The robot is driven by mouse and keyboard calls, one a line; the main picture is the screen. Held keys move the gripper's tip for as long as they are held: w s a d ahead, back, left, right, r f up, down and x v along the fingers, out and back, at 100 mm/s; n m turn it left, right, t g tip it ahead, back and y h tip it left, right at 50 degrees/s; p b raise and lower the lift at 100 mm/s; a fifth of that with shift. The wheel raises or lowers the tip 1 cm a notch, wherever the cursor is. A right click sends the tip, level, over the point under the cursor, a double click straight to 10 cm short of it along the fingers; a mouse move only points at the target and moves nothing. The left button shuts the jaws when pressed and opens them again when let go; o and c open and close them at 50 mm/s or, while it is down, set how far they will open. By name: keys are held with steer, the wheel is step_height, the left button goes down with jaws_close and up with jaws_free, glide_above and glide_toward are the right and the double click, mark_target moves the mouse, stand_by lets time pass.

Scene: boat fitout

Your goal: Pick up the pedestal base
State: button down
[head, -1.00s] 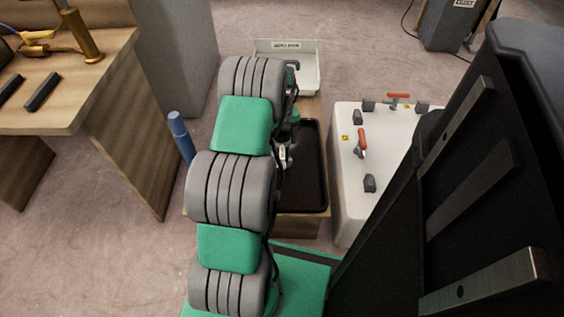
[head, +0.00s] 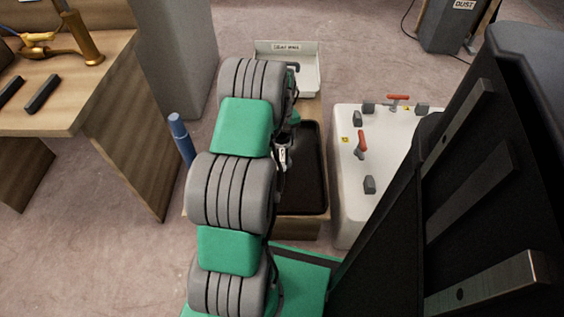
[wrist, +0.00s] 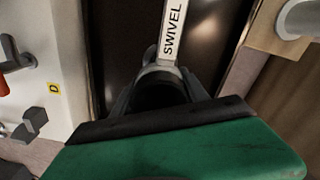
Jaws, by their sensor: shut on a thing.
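My gripper (wrist: 158,92) is shut on a grey part with a rounded rim (wrist: 157,70). A pale strip reading SWIVEL (wrist: 172,32) runs from this part in the wrist view. The held part is over the dark tray (wrist: 118,40), whose bare floor also shows in the head view (head: 311,175). I cannot tell the height of the gap. My arm hides most of the gripper and the part in the head view; a small pale piece (head: 283,155) shows beside the arm. I see nothing marked as a pedestal base.
A white unit with red-handled levers (head: 345,200) stands close right of the tray. A white labelled bin (head: 308,75) is behind it. A blue cylinder (head: 180,135) stands to the left, near a wooden bench (head: 90,110). Open floor lies between bench and tray.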

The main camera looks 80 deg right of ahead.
steer(key=shift+d+r, duration=0.15)
steer(key=shift+r, duration=0.05)
step_height(320, 180, up, 2)
steer(key=shift+p, duration=0.6)
steer(key=s+a+r+p, duration=0.5)
steer(key=s+a+r, duration=0.4)
steer(key=a+r, duration=0.2)
steer(key=shift+p, duration=0.35)
